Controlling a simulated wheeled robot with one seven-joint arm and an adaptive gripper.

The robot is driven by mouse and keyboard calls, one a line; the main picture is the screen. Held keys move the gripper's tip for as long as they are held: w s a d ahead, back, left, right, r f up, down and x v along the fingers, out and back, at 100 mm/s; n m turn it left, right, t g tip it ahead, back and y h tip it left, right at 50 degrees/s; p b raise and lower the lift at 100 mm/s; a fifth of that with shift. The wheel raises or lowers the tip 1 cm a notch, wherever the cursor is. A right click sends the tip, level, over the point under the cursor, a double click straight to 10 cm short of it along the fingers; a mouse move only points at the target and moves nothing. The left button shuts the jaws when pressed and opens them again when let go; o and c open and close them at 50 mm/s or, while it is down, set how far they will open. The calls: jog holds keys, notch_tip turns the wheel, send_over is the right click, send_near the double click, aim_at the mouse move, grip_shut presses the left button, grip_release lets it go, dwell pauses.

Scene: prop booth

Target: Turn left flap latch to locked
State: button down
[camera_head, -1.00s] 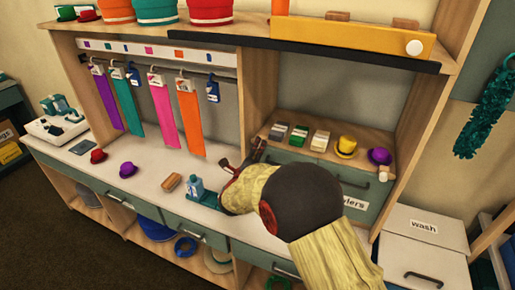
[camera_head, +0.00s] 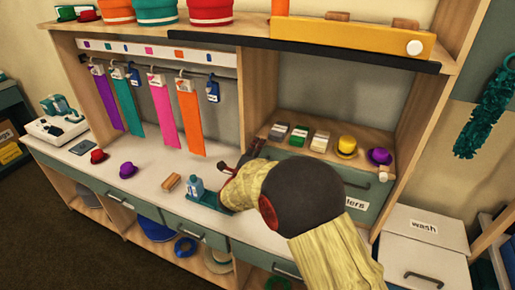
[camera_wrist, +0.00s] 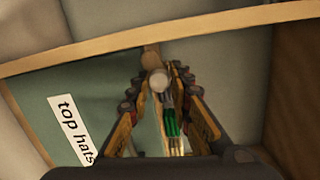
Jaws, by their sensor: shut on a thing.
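The left flap latch (camera_wrist: 157,77) is a small wooden piece with a pale round knob, in the middle of the wrist view under the shelf edge. My gripper (camera_wrist: 160,84) has its fingers on both sides of the knob and is shut on it. A green piece (camera_wrist: 171,122) shows between the fingers; I cannot tell what it is. The left flap (camera_wrist: 50,105) is grey-green with a "top hats" label (camera_wrist: 75,130). In the head view my gripper (camera_head: 244,160) is at the left front of the shelf, and my arm hides the latch and most of this flap.
The right flap (camera_head: 340,180) has a dark handle and a partly hidden label. Another latch (camera_head: 385,172) is at its right end. Hats and swatches stand on the shelf (camera_head: 275,130) above. A blue bottle (camera_head: 196,189) and a wooden brush (camera_head: 171,182) are on the counter near my arm.

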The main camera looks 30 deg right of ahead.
jog(key=shift+a+f+n+g+h+p, duration=0.1)
jog(key=shift+n+g+p, duration=0.3)
jog(key=shift+n+p, duration=1.3)
jog(key=shift+d+r+n+g+h+p, duration=0.1)
jog(key=shift+n+g+p, duration=0.6)
jog(key=shift+n, duration=1.8)
jog(key=shift+a+f+n+g+h+p, duration=0.1)
jog(key=shift+n+p, duration=1.45)
jog(key=shift+n, duration=0.55)
jog(key=c, duration=1.6)
grip_release()
jog(key=shift+w, duration=0.1)
jog(key=shift+a, duration=0.1)
jog(key=v, duration=1.2)
